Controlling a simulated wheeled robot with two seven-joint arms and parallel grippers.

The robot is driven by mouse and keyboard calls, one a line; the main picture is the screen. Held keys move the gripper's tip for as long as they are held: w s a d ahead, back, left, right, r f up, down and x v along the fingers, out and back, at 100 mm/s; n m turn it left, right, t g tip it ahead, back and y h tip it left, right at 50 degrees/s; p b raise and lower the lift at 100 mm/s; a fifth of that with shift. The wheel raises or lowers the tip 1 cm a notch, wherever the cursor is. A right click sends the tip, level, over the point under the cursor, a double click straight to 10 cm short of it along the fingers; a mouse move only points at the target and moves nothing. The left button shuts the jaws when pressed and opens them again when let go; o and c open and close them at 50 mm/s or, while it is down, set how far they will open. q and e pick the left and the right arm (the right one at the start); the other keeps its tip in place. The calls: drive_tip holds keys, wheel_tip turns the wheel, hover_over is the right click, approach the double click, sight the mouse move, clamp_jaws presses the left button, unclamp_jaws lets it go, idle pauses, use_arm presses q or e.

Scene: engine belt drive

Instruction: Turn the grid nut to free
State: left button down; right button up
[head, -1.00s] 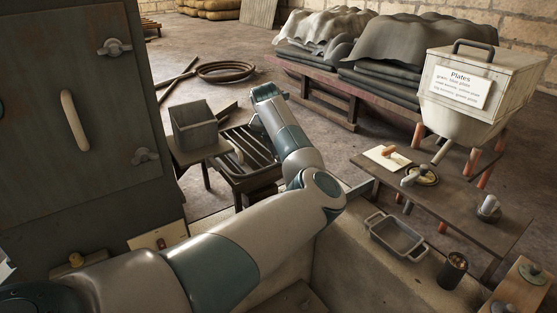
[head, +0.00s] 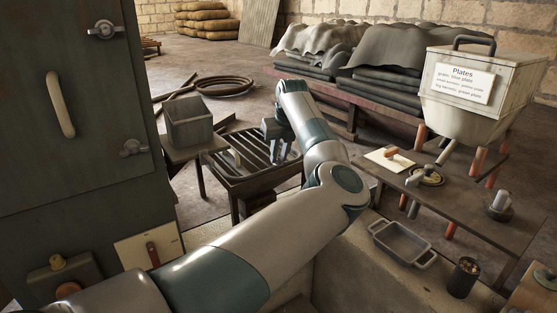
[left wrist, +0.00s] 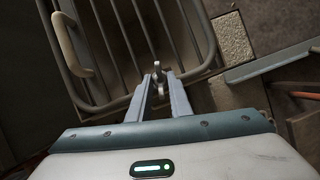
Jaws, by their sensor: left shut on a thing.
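A dark slatted metal grid (head: 252,148) forms the top of a low stand; its bars and rounded frame also show in the left wrist view (left wrist: 115,52). My left gripper (head: 282,154) points down at the right side of the grid. In the left wrist view my left gripper (left wrist: 158,78) is shut on a small light metal piece at the grid's edge, which looks like the grid nut (left wrist: 157,65). The fingers partly cover the nut. How far it is turned cannot be told. My right gripper is not in view.
A grey open box (head: 190,125) stands left of the grid. A bench (head: 455,195) with small tools and a metal pan (head: 402,244) are to the right. A dark cabinet (head: 70,130) stands at left.

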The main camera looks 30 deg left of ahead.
use_arm(q)
drive_tip(key=shift+w+n+g, duration=0.1)
drive_tip(key=shift+n+g, duration=0.4)
drive_tip(key=shift+n, duration=0.8)
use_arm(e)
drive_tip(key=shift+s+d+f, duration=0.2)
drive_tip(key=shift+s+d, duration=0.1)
use_arm(q)
drive_tip(key=c, duration=1.6)
unclamp_jaws()
drive_tip(key=shift+c, duration=0.2)
drive_tip(key=shift+d+r+b, duration=0.1)
drive_tip(key=shift+b, duration=0.2)
